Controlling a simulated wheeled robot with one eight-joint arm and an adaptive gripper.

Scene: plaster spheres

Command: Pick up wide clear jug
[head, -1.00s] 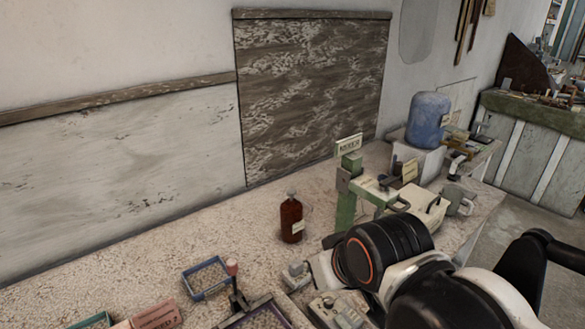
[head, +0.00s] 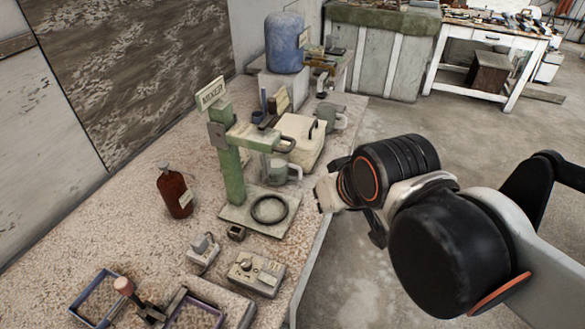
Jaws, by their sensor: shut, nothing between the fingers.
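A grey, see-through jug with a handle (head: 283,170) stands on the bench beside the green mixer stand (head: 233,165), partly hidden by the stand's arm. A second grey handled vessel (head: 330,117) stands farther back, right of a cream box. I cannot tell for certain which is the wide clear jug. My gripper (head: 324,193) is at the bench's right edge, to the right of the mixer and apart from both vessels. It is shut and empty, its fingers partly hidden by my wrist.
A brown bottle (head: 174,192) stands left of the mixer. A cream box (head: 300,143) and a blue container (head: 284,42) stand behind it. Small devices (head: 256,273) and trays (head: 97,298) lie in front. Open floor is to the right.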

